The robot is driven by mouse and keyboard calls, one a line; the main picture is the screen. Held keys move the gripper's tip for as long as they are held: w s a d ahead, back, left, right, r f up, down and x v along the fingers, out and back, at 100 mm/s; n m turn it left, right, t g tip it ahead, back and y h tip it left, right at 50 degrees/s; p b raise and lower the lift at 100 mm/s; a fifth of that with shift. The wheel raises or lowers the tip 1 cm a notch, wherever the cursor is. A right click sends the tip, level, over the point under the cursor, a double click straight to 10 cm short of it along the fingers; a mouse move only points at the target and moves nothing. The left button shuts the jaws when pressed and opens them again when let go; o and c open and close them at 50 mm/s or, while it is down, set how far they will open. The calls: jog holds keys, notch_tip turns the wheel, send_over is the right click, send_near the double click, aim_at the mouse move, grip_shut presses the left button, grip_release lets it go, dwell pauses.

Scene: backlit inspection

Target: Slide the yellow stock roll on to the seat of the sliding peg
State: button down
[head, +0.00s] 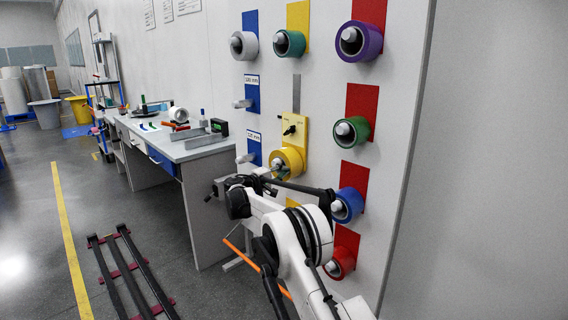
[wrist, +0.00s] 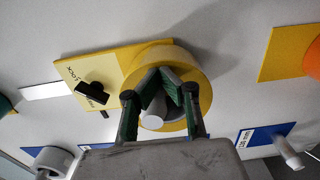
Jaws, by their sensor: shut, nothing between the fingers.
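The yellow stock roll (head: 293,155) sits around the sliding peg, against the lower part of a yellow carriage plate (head: 291,127) with a black knob. In the wrist view the yellow roll (wrist: 205,68) surrounds the peg's pale end (wrist: 153,106). The black knob (wrist: 95,91) sits beside printed "LOCK" lettering on the plate. My gripper (wrist: 163,73) is shut and empty, its fingertips together in front of the roll's opening, beside the peg. I cannot tell whether they touch the roll, nor how deep the roll sits. In the head view my gripper (head: 272,180) is partly hidden against the roll.
Other pegs hold a purple roll (head: 366,41), a green roll (head: 357,131), a blue roll (head: 350,204) and a red roll (head: 344,262). Bare pegs (head: 242,103) stick out at the left. A workbench (head: 200,150) stands left of the panel. A grey slot (head: 297,90) runs above the plate.

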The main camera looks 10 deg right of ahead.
jog(key=shift+w+d, duration=0.1)
jog(key=shift+d, duration=0.2)
jog(key=shift+a, duration=0.1)
jog(key=shift+v, duration=1.9)
